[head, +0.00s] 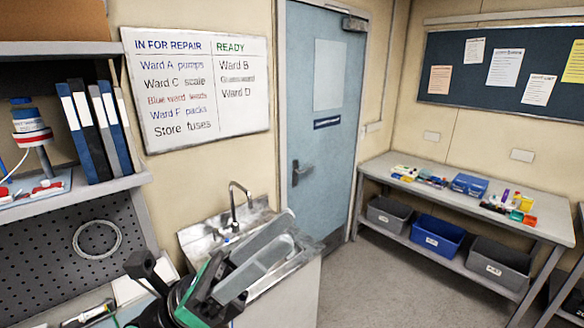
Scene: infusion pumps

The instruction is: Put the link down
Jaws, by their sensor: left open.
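My left gripper (270,246) is at the bottom centre of the head view, in front of the sink. Its two long grey fingers point up and to the right, apart, with nothing seen between them. Its dark and green body sits at the lower left of the fingers. I cannot make out any thing that is clearly the link; the view does not show one in the gripper. My right gripper is not in view.
A steel sink with a tap (236,205) stands behind the gripper. Shelves with binders (95,130) are at left. A bench (480,195) at right bears small coloured items and a blue case (470,184), with bins (437,240) below. The floor (375,285) between is clear.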

